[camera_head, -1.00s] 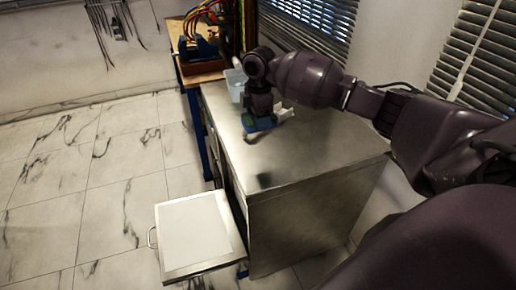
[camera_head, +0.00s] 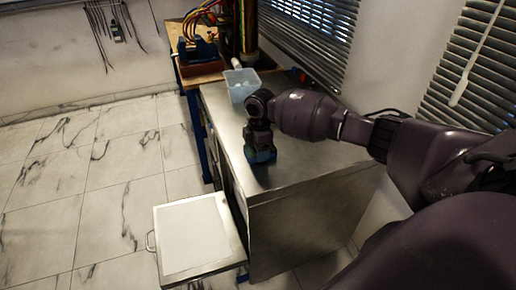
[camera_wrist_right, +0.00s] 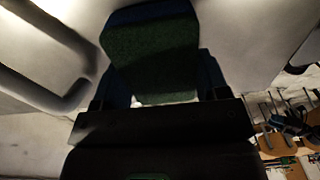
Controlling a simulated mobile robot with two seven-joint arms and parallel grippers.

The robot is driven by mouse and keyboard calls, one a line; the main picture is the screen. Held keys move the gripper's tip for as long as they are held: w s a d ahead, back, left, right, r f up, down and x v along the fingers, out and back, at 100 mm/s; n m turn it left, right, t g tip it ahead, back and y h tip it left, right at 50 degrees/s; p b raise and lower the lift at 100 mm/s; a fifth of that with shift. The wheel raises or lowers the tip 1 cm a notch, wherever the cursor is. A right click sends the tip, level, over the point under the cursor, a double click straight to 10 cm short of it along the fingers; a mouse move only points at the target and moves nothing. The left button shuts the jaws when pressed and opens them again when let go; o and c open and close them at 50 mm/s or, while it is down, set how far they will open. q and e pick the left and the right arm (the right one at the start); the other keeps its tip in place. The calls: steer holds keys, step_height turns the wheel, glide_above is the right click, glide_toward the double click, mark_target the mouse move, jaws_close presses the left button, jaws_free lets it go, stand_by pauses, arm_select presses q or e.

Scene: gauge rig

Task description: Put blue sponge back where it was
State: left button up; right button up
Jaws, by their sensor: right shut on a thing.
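The blue sponge, with a dark green face, shows at the tip of my right arm in the head view (camera_head: 262,156). My right gripper (camera_head: 260,148) is shut on it, above the near left part of the metal counter (camera_head: 310,180). In the right wrist view the sponge (camera_wrist_right: 153,62) sits between the two fingers, green face towards the camera. I cannot tell whether its lower edge touches the counter. My left gripper is not in view.
A pale blue open bin (camera_head: 240,84) stands at the back of the counter. An open drawer (camera_head: 197,237) with a white inside sticks out at the lower left. A wooden workbench (camera_head: 200,72) with cables stands behind. The tiled floor at left is clear.

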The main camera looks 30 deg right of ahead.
steer(key=o, duration=0.8)
steer(key=shift+r, duration=0.6)
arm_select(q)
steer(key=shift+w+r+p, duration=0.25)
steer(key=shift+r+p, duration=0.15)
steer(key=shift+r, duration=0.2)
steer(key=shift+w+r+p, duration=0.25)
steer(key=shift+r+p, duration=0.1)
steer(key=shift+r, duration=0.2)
arm_select(e)
steer(key=shift+d+r, duration=0.15)
steer(key=shift+r, duration=5.35)
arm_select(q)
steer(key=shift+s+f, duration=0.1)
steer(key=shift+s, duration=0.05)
